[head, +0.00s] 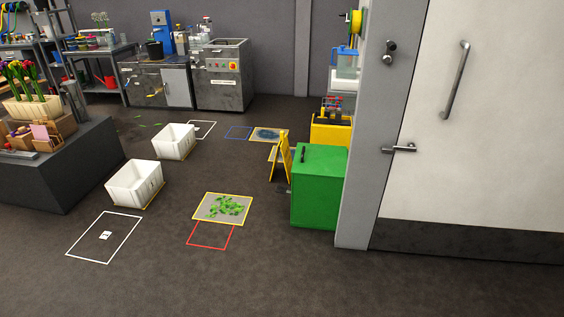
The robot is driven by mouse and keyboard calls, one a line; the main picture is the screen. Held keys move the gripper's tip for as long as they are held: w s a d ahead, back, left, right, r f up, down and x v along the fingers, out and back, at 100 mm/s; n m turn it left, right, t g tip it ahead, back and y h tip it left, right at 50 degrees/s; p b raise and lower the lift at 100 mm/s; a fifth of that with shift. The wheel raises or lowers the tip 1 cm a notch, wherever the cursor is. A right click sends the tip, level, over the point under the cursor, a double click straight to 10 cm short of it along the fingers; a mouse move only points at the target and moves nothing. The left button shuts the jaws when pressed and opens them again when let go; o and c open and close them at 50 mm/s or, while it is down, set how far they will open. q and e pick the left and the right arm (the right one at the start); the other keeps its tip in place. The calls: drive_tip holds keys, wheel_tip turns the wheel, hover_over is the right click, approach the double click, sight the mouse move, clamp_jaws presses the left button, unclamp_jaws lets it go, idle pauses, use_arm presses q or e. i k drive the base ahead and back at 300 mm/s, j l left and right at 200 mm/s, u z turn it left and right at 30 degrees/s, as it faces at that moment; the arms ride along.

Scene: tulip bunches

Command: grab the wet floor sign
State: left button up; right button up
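The yellow wet floor sign (284,160) stands upright on the floor like a tent, right of the middle in the head view. It is just left of the green cabinet (320,188), which sits close beside it and may hide part of its right side. Any lettering on it is too small to read. Neither of my grippers is in view.
Two white bins (134,184) stand on the floor at left. Green leaves (225,206) lie on a yellow-framed mat. A dark counter (62,178) fills the left edge; a white door (480,130) stands at right. The front floor is clear.

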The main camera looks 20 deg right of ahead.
sight(283, 146)
drive_tip(key=i+z, duration=0.15)
drive_tip(key=i, duration=2.1)
drive_tip(key=i+z, duration=0.3)
drive_tip(key=i+j+z, duration=0.3)
drive_tip(key=i, duration=0.15)
drive_tip(key=i+j+z, duration=0.3)
drive_tip(key=i+l, duration=0.1)
